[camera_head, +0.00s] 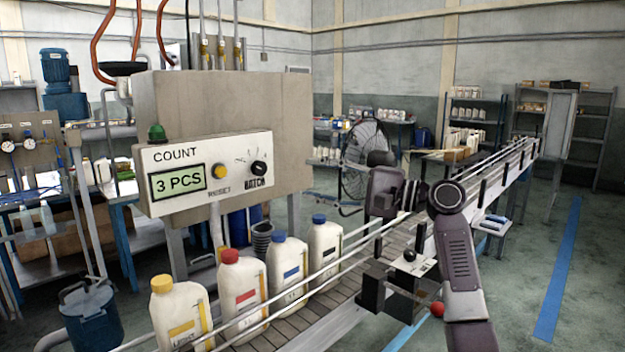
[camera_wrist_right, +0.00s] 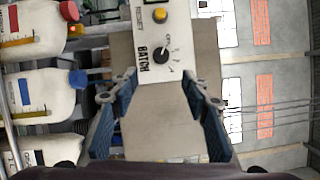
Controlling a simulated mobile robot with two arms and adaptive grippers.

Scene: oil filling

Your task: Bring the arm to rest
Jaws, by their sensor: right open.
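My right arm (camera_head: 460,262) comes in from the lower right, reaches up and bends at the wrist over the conveyor. My right gripper (camera_head: 380,172) is in the air above the conveyor, right of the control box; its fingers are hard to make out in the head view. In the right wrist view the gripper (camera_wrist_right: 164,90) is open, its two fingers spread apart with nothing between them. Beyond them the control box panel (camera_wrist_right: 157,60) shows turned on its side. My left gripper is not in view.
The control box (camera_head: 225,110) shows "3 PCS", with a yellow button and BATCH knob. Yellow-, red- and blue-capped bottles (camera_head: 242,290) stand in a row on the conveyor (camera_head: 335,300), between rails. A fan (camera_head: 362,155) and shelves (camera_head: 475,115) stand behind.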

